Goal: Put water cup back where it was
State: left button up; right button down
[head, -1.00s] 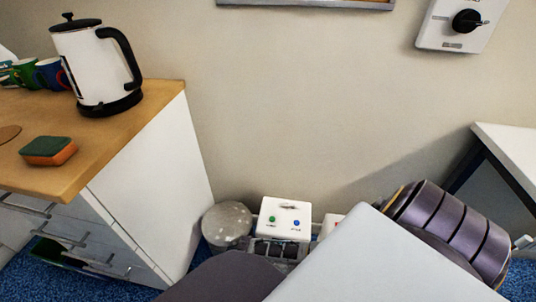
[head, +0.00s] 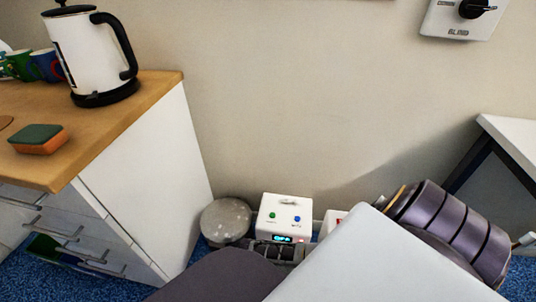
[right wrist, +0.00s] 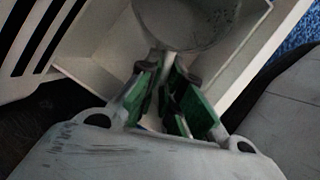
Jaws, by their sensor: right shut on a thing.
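In the right wrist view my right gripper (right wrist: 166,100), with green finger pads, is shut on a narrow pale thing, mostly hidden between the pads. I cannot tell whether it is the water cup. Just beyond the fingertips is a white open compartment (right wrist: 105,62) with a large round grey form (right wrist: 190,18) in it. In the head view a white machine (head: 285,209) with a green and a blue button and a lit display stands low by the wall. Dark gripper parts are in front of it. My left gripper is out of view.
A wooden counter (head: 110,118) at left holds a white kettle (head: 88,55), several mugs (head: 47,65) and a sponge (head: 40,138). A speckled grey round-topped thing (head: 226,219) stands between the cabinet and the machine. A white table (head: 510,135) is at right.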

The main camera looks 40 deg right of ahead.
jog(key=shift+f, duration=0.1)
jog(key=shift+f+b, duration=0.8)
jog(key=shift+f, duration=0.35)
jog(key=shift+f+b, duration=0.45)
jog(key=shift+f, duration=0.6)
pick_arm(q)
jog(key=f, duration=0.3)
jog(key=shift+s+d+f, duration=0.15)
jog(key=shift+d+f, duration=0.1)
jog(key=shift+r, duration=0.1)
pick_arm(e)
jog(key=c, duration=2)
grip_release()
jog(key=shift+f, duration=0.1)
jog(key=shift+c, duration=0.2)
jog(key=o, duration=0.5)
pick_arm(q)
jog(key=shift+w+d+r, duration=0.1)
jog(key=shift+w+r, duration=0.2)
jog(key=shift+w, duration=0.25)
